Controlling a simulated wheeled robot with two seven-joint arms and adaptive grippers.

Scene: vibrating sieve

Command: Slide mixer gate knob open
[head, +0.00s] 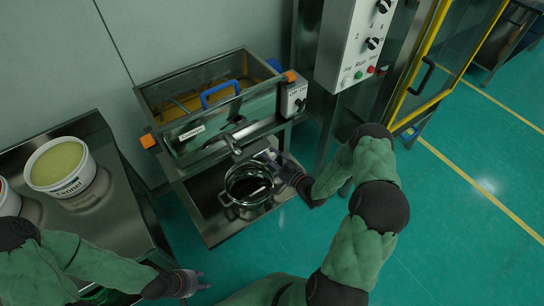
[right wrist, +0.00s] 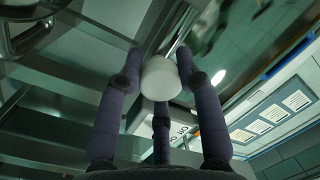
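The mixer is a glass-fronted metal box (head: 205,118) with a blue handle on top, in the middle of the head view. In the right wrist view a white round knob (right wrist: 161,79) sits at the end of a thin metal rod. My right gripper (right wrist: 160,62) has a finger close on each side of the knob and a third finger below it. The fingers appear to touch it. In the head view my right gripper (head: 274,160) is below the mixer's front right and hides the knob. My left gripper (head: 195,281) is open and empty at the bottom.
A metal pot (head: 238,197) stands on the tray (head: 214,232) under the mixer, close to my right gripper. White buckets (head: 40,180) stand on the left table. A control panel (head: 350,50) and a yellow-framed door (head: 425,50) are right of the mixer.

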